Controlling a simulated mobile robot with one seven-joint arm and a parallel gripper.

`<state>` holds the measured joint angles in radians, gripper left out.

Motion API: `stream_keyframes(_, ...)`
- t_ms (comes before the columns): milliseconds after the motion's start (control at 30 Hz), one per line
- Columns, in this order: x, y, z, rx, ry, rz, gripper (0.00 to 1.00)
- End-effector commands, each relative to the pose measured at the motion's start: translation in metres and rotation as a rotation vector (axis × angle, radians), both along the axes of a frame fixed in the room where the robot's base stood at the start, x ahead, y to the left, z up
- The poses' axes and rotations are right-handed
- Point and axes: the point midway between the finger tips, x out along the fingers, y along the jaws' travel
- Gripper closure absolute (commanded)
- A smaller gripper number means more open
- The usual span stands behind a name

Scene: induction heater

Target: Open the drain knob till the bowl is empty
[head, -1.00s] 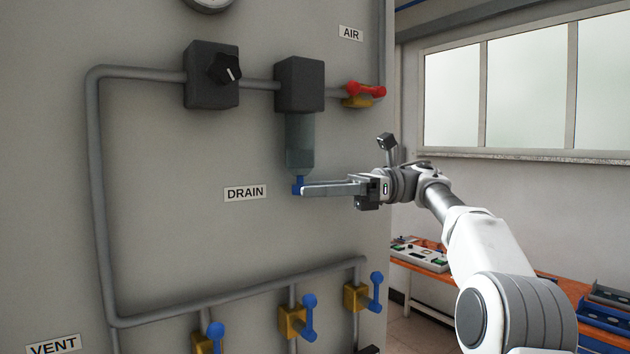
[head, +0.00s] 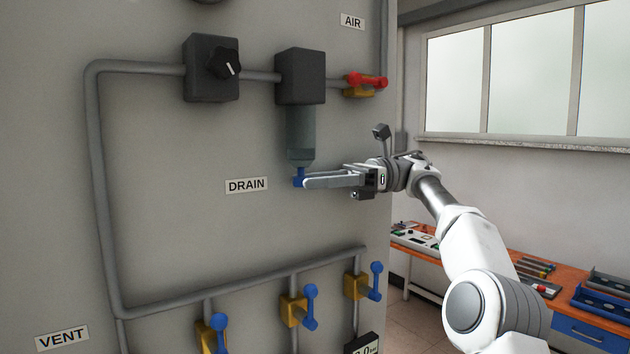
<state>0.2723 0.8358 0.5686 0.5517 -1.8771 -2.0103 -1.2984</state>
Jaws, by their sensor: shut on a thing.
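The blue drain knob (head: 298,177) sits at the bottom of the translucent grey bowl (head: 300,133), which hangs under a dark filter head (head: 300,75) on the panel. My gripper (head: 306,181) reaches in from the right, its fingers level and shut on the knob, hiding part of it. The DRAIN label (head: 246,185) is left of the knob. No clear liquid level can be made out in the bowl.
A black regulator knob (head: 224,64) is at upper left and a red-handled air valve (head: 366,82) at upper right. Blue-handled valves (head: 309,305) line the pipe below. An orange workbench (head: 520,262) stands behind my arm at right.

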Motion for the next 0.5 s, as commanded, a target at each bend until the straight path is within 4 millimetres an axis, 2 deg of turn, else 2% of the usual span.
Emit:
stream_keyframes(33, -0.0004, 0.0006, 0.0009, 0.001, 0.0, 0.001, 1.0)
stream_keyframes(67, -0.0004, 0.0006, 0.0009, 0.001, 0.0, 0.001, 0.55)
stream_keyframes(200, -0.0003, 0.0005, 0.0007, 0.001, 0.0, 0.0, 0.31)
stream_keyframes(500, 0.0005, 0.0007, 0.0006, 0.002, 0.0, -0.003, 0.31)
